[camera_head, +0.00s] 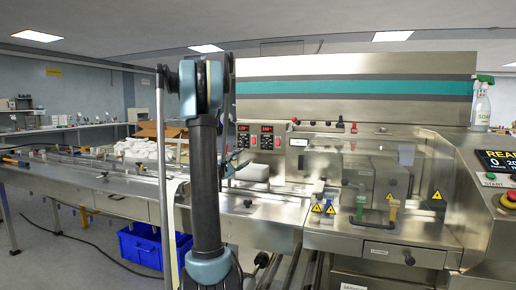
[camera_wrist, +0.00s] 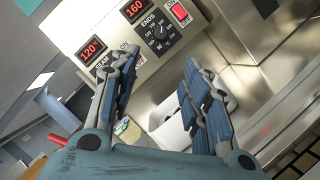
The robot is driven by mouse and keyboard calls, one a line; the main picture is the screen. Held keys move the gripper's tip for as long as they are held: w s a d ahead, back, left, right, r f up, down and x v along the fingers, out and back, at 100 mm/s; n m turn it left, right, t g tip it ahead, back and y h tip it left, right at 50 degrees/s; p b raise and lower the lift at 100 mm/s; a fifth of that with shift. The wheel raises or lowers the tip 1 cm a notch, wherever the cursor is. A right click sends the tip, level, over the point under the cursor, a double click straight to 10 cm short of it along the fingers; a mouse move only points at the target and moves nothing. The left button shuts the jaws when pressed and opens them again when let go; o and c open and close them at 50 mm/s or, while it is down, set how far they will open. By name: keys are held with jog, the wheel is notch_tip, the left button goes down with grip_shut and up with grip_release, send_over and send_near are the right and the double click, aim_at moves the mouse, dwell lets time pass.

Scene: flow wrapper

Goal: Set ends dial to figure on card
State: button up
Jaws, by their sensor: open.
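The ends dial (camera_wrist: 160,33) is a round black knob with a pointer on a pale panel, under a red display (camera_wrist: 135,9) reading 160 in the wrist view. Its scale figures are too small to read surely. In the head view the dial (camera_head: 267,141) is tiny on the machine front. My gripper (camera_wrist: 161,62) is open, its two blue-padded fingers apart, below the dial in the wrist picture, with nothing between the tips. In the head view it is mostly hidden behind my arm. I cannot make out a card with a figure in either view.
A red switch (camera_wrist: 180,13) sits beside the ends dial. A clear guard (camera_head: 345,165) stands right.

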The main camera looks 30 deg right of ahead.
aim_at(265, 145)
jog(key=x, duration=1.7)
jog(key=shift+d+r, duration=0.15)
jog(key=shift+d, duration=0.25)
grip_shut()
